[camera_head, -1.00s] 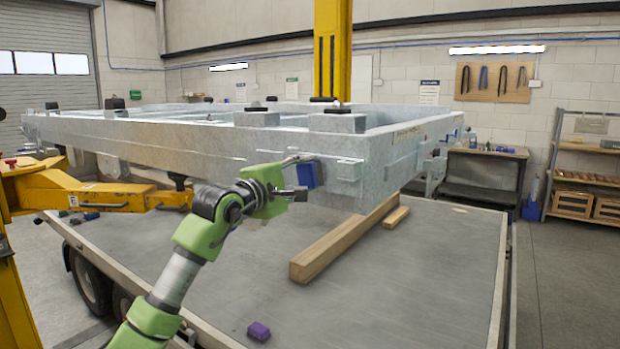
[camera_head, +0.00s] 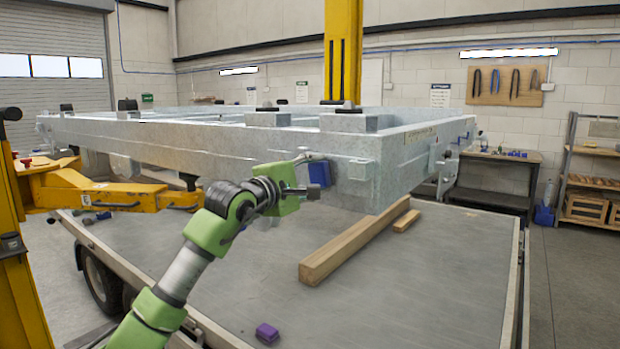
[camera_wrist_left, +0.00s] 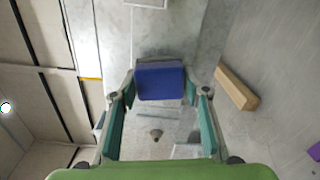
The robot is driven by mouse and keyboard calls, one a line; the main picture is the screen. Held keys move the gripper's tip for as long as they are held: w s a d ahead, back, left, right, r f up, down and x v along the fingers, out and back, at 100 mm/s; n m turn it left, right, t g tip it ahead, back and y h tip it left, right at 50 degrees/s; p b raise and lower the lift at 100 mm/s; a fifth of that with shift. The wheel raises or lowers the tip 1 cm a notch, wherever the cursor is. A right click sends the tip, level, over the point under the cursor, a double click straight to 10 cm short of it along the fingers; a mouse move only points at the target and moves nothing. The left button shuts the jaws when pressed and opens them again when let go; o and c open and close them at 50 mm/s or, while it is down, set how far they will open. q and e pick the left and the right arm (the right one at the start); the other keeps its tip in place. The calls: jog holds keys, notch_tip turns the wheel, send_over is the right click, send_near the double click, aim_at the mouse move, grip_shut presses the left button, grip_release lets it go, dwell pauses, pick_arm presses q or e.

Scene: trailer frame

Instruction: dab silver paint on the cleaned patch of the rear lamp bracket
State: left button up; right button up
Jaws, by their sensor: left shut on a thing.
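My left gripper (camera_head: 308,182) is at the near side of the galvanised frame (camera_head: 230,148), beside its near corner. It is shut on a blue block (camera_head: 319,173). In the left wrist view the blue block (camera_wrist_left: 160,80) sits between the fingertips, with grey metal behind it. I cannot tell whether the block touches the frame. No cleaned patch or silver paint can be made out. My right gripper is not in view.
The frame is above a flat grey deck (camera_head: 440,270). Timber beams (camera_head: 355,245) lie on the deck under the corner, and a purple block (camera_head: 267,333) lies near its front edge. A yellow lift arm (camera_head: 110,193) reaches in from the left. The deck's right side is clear.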

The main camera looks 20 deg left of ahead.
aim_at(339, 175)
pick_arm(q)
jog(key=shift+s+d+f+b, duration=0.1)
jog(key=shift+s+d+b, duration=0.15)
jog(key=shift+d, duration=0.3)
jog(key=shift+s+d+b, duration=0.2)
jog(key=shift+d+b, duration=0.1)
jog(key=shift+d, duration=0.3)
jog(key=shift+s+d+b, duration=0.2)
jog(key=shift+d+b, duration=0.05)
jog(key=shift+d, duration=0.35)
jog(key=shift+w+a, duration=0.25)
jog(key=shift+a, duration=0.5)
jog(key=shift+w+a, duration=0.2)
jog(key=shift+a, duration=0.3)
jog(key=shift+w+a, duration=0.2)
jog(key=shift+a, duration=0.25)
jog(key=shift+w+a+p, duration=0.25)
jog(key=shift+w+a, duration=0.05)
jog(key=shift+a, duration=0.55)
jog(key=shift+w+a+p, duration=0.2)
jog(key=shift+w+a, duration=0.1)
jog(key=shift+a, duration=0.5)
